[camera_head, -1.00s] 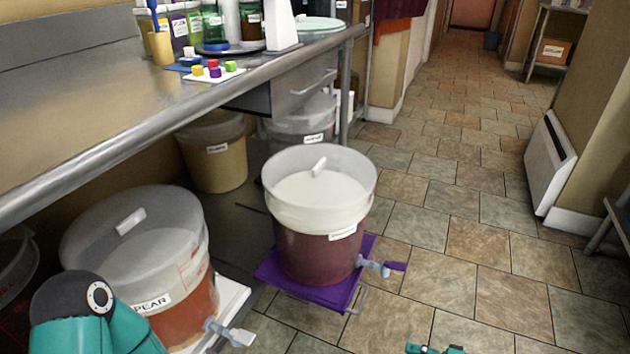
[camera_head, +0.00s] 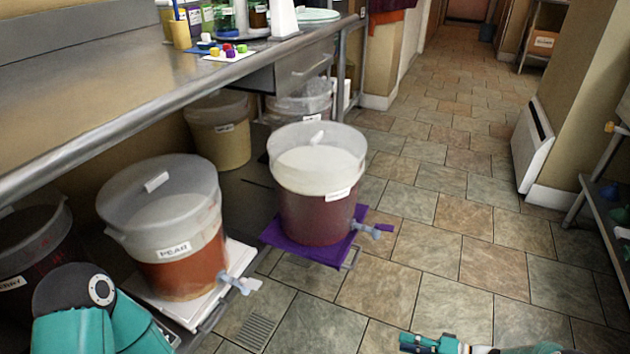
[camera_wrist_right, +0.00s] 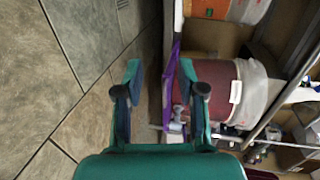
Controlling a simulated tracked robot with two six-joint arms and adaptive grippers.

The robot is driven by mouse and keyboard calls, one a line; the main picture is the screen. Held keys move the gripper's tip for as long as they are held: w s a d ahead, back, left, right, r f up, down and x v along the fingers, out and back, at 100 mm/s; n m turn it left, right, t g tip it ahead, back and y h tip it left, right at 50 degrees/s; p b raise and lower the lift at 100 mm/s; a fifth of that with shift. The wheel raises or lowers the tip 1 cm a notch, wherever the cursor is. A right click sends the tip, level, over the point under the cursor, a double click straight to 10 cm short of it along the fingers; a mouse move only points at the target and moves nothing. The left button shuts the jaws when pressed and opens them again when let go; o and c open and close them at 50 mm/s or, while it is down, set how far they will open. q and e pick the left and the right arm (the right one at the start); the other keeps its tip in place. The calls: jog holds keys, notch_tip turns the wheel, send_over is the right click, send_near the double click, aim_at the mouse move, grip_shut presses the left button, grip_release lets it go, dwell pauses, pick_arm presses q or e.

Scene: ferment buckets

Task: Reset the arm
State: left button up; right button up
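My right gripper (camera_head: 408,343) shows at the bottom edge of the head view, over the tiled floor. In the right wrist view the same gripper (camera_wrist_right: 162,78) is open, its two teal fingers apart with nothing between them. A bucket of dark red liquid (camera_head: 315,205) stands on a purple board (camera_head: 300,245); in the wrist view this bucket (camera_wrist_right: 222,85) appears beyond the right finger, apart from it as far as I can tell. My left arm's teal link fills the lower left corner of the head view; its gripper is out of the picture.
A bucket labelled PEAR (camera_head: 180,270) stands on a white board (camera_head: 240,258) with its tap facing the aisle. A steel counter (camera_head: 120,75) overhangs the buckets. A shelf (camera_head: 600,215) stands at the right edge. The tiled aisle (camera_head: 450,225) between is clear.

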jog(key=s+a+r+n+g+p, duration=0.1)
jog(key=a+r+g+p, duration=0.1)
jog(key=a+r+p, duration=0.5)
jog(key=s+a+r+n+g+p, duration=0.15)
jog(key=r+p, duration=0.35)
jog(key=r, duration=0.5)
jog(key=s+a+r+n+g+p, duration=0.1)
jog(key=a+r+n+g+p, duration=0.15)
jog(key=r+p, duration=0.55)
jog(key=s+a+r+m+h+p, duration=0.1)
jog(key=s+r+m+h+p, duration=0.1)
jog(key=s+r+h+p, duration=0.8)
jog(key=s+r+p, duration=0.3)
jog(key=s+p, duration=0.2)
jog(key=s, duration=0.3)
jog(key=shift+s+a+r+t+p, duration=0.2)
jog(key=shift+a+t+p, duration=0.1)
jog(key=shift+a+p, duration=0.1)
